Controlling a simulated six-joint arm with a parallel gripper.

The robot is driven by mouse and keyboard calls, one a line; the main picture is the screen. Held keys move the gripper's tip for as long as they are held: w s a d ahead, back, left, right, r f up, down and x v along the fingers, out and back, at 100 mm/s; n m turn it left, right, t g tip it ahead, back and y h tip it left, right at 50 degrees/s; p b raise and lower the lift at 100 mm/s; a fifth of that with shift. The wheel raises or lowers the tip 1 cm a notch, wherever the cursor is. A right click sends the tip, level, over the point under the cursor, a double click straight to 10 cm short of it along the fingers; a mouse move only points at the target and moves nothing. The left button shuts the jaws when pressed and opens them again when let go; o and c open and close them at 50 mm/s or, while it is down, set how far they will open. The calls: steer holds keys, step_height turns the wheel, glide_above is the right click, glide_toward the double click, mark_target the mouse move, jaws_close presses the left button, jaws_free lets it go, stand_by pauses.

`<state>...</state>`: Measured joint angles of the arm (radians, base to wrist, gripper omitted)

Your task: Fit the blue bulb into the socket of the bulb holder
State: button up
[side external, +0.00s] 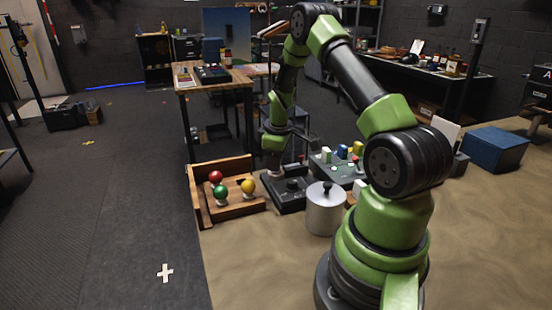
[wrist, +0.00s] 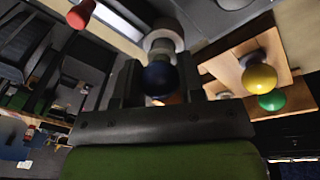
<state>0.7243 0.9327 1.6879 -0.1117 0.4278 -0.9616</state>
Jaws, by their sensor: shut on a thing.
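In the wrist view, my gripper (wrist: 160,80) is shut on the round dark blue bulb (wrist: 158,77), one finger on each side. A pale round collar (wrist: 163,40) shows just beyond the bulb; I cannot tell whether it is the socket or whether the bulb touches it. In the side view, my gripper (side external: 274,164) is low over the rear of a dark box with a knob (side external: 287,196), which may be the bulb holder. The blue bulb cannot be made out there.
A wooden tray (side external: 238,205) at left holds a red bulb (side external: 215,176), a green bulb (side external: 220,191) and a yellow bulb (side external: 248,186). A metal canister (side external: 324,212) stands right of the dark box. A panel with coloured blocks (side external: 327,170) lies behind. A blue box (side external: 494,150) is far right.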

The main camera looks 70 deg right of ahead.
steer(key=shift+f, duration=0.55)
stand_by(0.4)
steer(key=o, duration=1.1)
steer(key=shift+o, duration=0.2)
steer(key=shift+r, duration=3.5)
